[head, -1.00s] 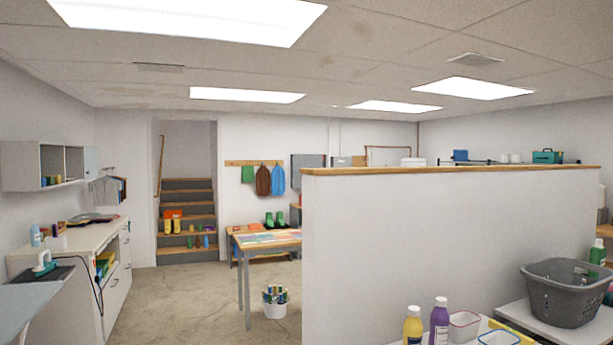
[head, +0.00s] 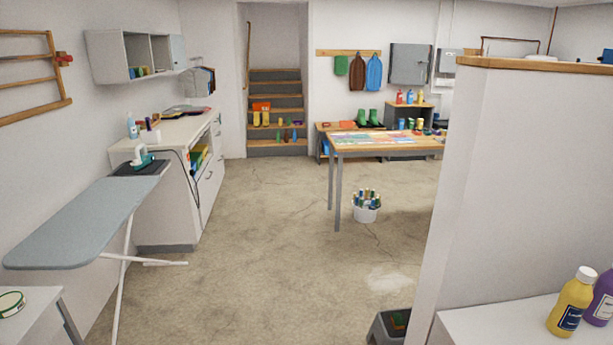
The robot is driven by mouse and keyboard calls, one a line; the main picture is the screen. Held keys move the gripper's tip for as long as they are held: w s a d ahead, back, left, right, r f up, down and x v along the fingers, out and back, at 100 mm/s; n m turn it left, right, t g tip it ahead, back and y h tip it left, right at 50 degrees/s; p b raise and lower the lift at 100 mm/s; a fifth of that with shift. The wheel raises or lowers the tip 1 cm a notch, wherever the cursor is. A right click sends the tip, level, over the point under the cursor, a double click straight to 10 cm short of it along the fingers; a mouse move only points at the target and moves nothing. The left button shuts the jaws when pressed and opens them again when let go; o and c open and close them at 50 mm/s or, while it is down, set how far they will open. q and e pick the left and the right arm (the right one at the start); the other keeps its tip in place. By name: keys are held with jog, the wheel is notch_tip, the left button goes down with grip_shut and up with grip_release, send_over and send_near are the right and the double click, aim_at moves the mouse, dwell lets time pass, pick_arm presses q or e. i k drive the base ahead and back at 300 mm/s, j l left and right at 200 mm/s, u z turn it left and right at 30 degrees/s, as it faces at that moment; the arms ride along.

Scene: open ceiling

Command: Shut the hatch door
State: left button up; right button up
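A grey square panel (head: 409,63) is on the back wall, right of the hanging clothes; it looks like a hatch door. It is far off, and I cannot tell whether it stands ajar or is flush. I cannot tell for sure which of these is the hatch door. Neither of my grippers is in view.
A work table (head: 385,143) and a white bucket (head: 366,208) stand before the back wall. An ironing board (head: 85,220) and a white counter (head: 150,190) line the left. A partition wall (head: 520,190) blocks the right. The middle floor (head: 270,230) is clear.

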aim_at(405, 70)
jog(key=i+j, duration=0.15)
jog(key=i, duration=1.05)
jog(key=i+j+u, duration=0.15)
jog(key=i, duration=1.05)
jog(key=i+z, duration=0.2)
jog(key=i, duration=2.3)
jog(key=i+j, duration=0.2)
jog(key=i, duration=2.1)
jog(key=i+j+u, duration=0.1)
jog(key=i, duration=2.2)
jog(key=i+z, duration=0.45)
jog(key=i+j+z, duration=0.2)
jog(key=i+z, duration=0.25)
jog(key=i+l+z, duration=0.1)
jog(key=z, duration=0.3)
jog(key=i+z, duration=0.55)
jog(key=z, duration=0.2)
jog(key=i+j+z, duration=0.1)
jog(key=z, duration=0.3)
jog(key=i+z, duration=0.35)
jog(key=i, duration=0.8)
